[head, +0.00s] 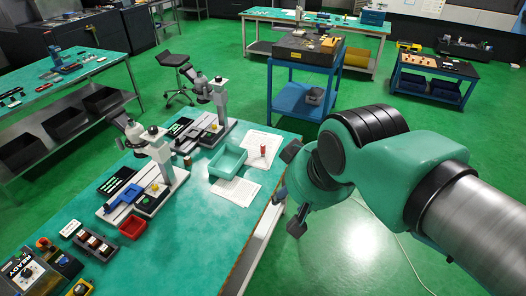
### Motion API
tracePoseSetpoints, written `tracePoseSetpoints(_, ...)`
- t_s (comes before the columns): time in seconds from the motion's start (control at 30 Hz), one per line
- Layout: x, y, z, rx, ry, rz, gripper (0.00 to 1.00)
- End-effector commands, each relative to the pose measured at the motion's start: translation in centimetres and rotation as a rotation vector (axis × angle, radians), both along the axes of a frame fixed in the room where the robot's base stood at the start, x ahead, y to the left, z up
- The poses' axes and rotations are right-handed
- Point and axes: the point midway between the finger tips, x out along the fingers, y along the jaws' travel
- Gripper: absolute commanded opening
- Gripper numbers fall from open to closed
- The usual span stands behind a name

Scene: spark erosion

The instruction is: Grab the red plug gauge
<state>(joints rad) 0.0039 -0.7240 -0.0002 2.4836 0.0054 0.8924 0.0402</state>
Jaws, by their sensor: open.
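A small upright red piece, which looks like the red plug gauge (263,151), stands on a white paper sheet near the right side of the green workbench. My gripper (288,194) is beyond the bench's right edge, to the right of and nearer than the red piece. Its two dark fingers are spread wide apart, and nothing shows between them. The gripper and the red piece are apart. My green arm comes in from the right.
A teal tray (228,160) stands just left of the red piece. Two microscopes (150,165) and a red bin (132,228) are farther left on the bench (215,240). A blue cart (300,85) stands behind. Bare bench top lies at the front.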

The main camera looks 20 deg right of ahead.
Motion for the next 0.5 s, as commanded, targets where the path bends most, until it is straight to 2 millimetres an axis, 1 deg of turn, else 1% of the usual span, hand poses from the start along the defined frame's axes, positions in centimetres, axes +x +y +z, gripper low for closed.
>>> tracePoseSetpoints(0.17, 2.7, -0.1, 1.3, 0.054, 0.008, -0.091, 0.42)
tracePoseSetpoints(0.27, 4.7, -0.2, 2.1, 0.098, 0.014, -0.167, 0.42)
tracePoseSetpoints(0.5, 10.5, -0.6, 3.6, 0.214, 0.026, -0.372, 0.42)
